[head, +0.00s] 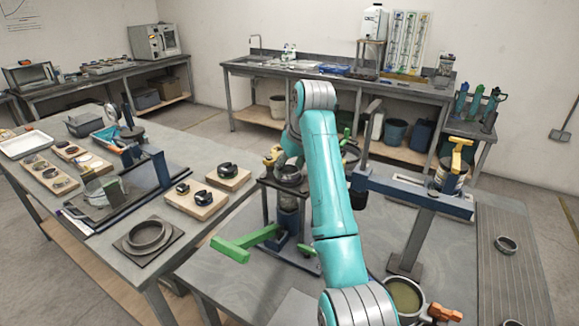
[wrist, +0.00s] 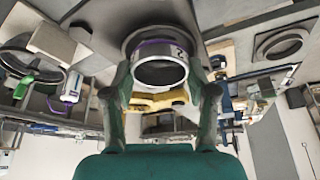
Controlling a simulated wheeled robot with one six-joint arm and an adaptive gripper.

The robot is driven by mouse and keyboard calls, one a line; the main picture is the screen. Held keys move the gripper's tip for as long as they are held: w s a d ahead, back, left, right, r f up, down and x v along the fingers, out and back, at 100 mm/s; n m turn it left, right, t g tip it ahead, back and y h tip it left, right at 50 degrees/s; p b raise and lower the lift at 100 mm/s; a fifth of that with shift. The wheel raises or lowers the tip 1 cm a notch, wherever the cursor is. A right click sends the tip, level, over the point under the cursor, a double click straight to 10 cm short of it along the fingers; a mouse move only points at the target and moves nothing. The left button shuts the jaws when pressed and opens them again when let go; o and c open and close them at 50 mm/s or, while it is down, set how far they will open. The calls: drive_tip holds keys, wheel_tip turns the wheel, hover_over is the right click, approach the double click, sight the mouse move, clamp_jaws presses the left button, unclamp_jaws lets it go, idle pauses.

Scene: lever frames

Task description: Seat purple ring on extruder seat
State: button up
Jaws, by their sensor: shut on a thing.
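In the wrist view my gripper (wrist: 160,76) has its two green fingers shut on a grey metal ring with a purple band (wrist: 160,70), the purple ring, one finger on each side. A dark number mark shows on its rim. A wider dark round rim (wrist: 163,34) shows just behind the ring; I cannot tell whether the two touch. In the head view a stand with a round grey top (head: 289,174), likely the extruder seat, is partly behind my teal arm. My gripper and the held ring are not clear there.
A green T-shaped handle (head: 245,243) sticks out left of the stand. A pot (head: 405,296) is at the front. The left table holds a large dark ring (head: 147,235) and boards with black parts.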

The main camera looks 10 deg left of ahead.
drive_tip(key=shift+f, duration=0.45)
drive_tip(key=o, duration=1.3)
wheel_tip(320, 180, up, 10)
drive_tip(key=shift+r, duration=0.1)
